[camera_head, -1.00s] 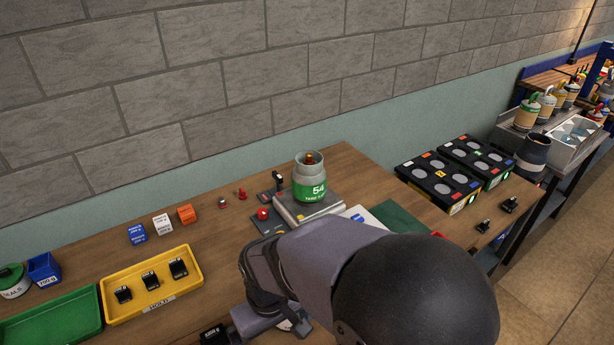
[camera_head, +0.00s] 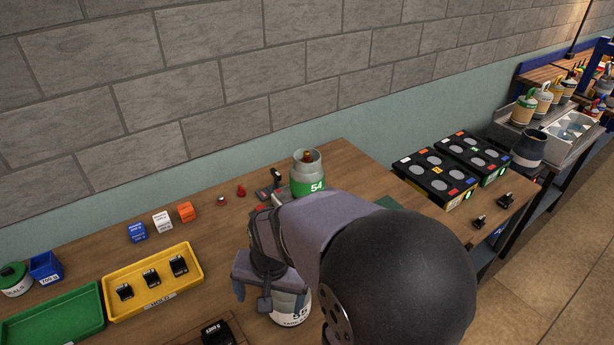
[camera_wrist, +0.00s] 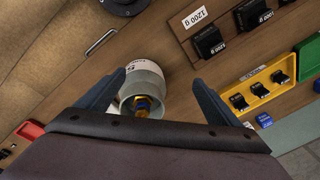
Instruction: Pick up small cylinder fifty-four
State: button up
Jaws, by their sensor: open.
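Small cylinder fifty-four (camera_head: 310,186) is grey with a green label reading 54 and a brass valve. It stands upright on a scale (camera_head: 283,196), behind my arm, which hides much of the scale. My gripper (camera_head: 265,290) is open, nearer the camera and left of cylinder fifty-four, over another cylinder (camera_head: 291,311) with a white label. That label starts with a 5; its second digit is unclear. In the wrist view, this white-labelled cylinder (camera_wrist: 143,85) lies between and beyond the open fingers (camera_wrist: 160,82), nearer the left one. I cannot tell whether they touch it.
A yellow tray (camera_head: 190,250) with several black weights, a green tray (camera_head: 60,325) and small blue, white and orange blocks (camera_head: 163,221) are on the left. Black racks with round wells (camera_head: 437,170) stand on the right. A wooden weight holder (camera_wrist: 185,35) is near the gripper.

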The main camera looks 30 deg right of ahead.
jog(key=w+d+r+m+t+p, duration=0.2)
jog(key=w+d+r+m, duration=0.4)
jog(key=m, duration=0.5)
jog(key=n+t+h+b, duration=0.9)
jog(key=n+h+b, duration=0.1)
jog(key=h+b, duration=0.15)
send_near(305, 167)
jog(key=x, duration=0.4)
jog(key=a+f+x, duration=0.1)
jog(key=x, duration=0.1)
jog(key=shift+w+d+p, duration=0.15)
jog(key=shift+w+p, duration=0.15)
jog(key=shift+w, duration=0.3)
jog(key=shift+s+d+r+n+h, duration=0.15)
jog(key=shift+d+r+n+h, duration=0.2)
jog(key=shift+d+h, duration=0.3)
